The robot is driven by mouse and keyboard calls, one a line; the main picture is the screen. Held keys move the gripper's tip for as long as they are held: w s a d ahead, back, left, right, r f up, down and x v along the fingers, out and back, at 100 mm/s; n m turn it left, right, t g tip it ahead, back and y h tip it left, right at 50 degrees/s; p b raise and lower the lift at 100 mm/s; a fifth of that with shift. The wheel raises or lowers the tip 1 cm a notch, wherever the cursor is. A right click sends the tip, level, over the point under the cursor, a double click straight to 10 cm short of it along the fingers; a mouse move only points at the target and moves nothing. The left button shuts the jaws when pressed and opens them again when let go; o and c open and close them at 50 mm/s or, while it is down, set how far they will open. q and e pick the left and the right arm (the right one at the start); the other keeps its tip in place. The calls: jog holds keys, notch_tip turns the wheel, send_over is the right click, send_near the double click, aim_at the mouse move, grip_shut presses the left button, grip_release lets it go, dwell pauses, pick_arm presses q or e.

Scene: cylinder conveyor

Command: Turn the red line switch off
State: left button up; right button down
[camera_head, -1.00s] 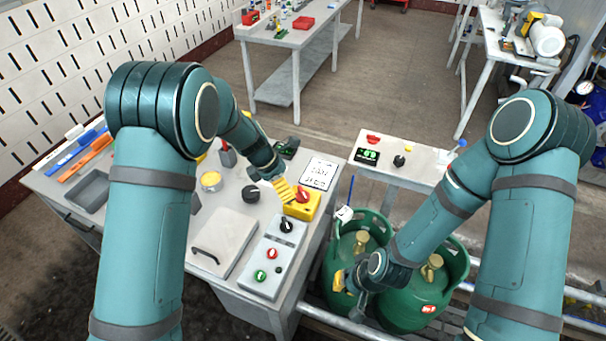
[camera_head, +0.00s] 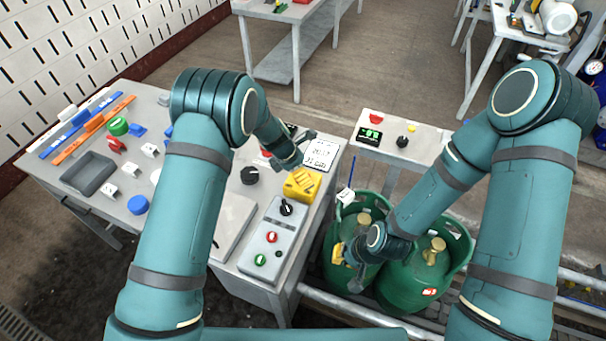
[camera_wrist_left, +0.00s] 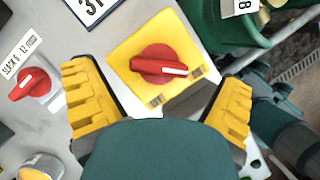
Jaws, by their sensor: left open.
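A red rotary switch (camera_wrist_left: 160,65) sits on a yellow box (camera_wrist_left: 130,48) in the left wrist view. Its white mark points to the right of that picture. My left gripper (camera_wrist_left: 159,82) is open, with one yellow finger on each side of the box and the knob between them, not gripped. In the head view the yellow box (camera_head: 296,194) is on the left bench, and my left gripper over it hides the red knob. My right gripper (camera_head: 347,267) hangs in front of a green gas cylinder (camera_head: 364,221); its opening is unclear.
A grey control box (camera_head: 262,247) with a black knob and red and green buttons stands in front of the yellow box. A second red knob (camera_wrist_left: 32,84) is nearby. A black knob (camera_head: 250,175) and a paper sheet (camera_head: 321,154) are also close. Green cylinders stand right of the bench.

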pick_arm(q)
jog(key=shift+x, duration=1.05)
jog(key=c, duration=1.2)
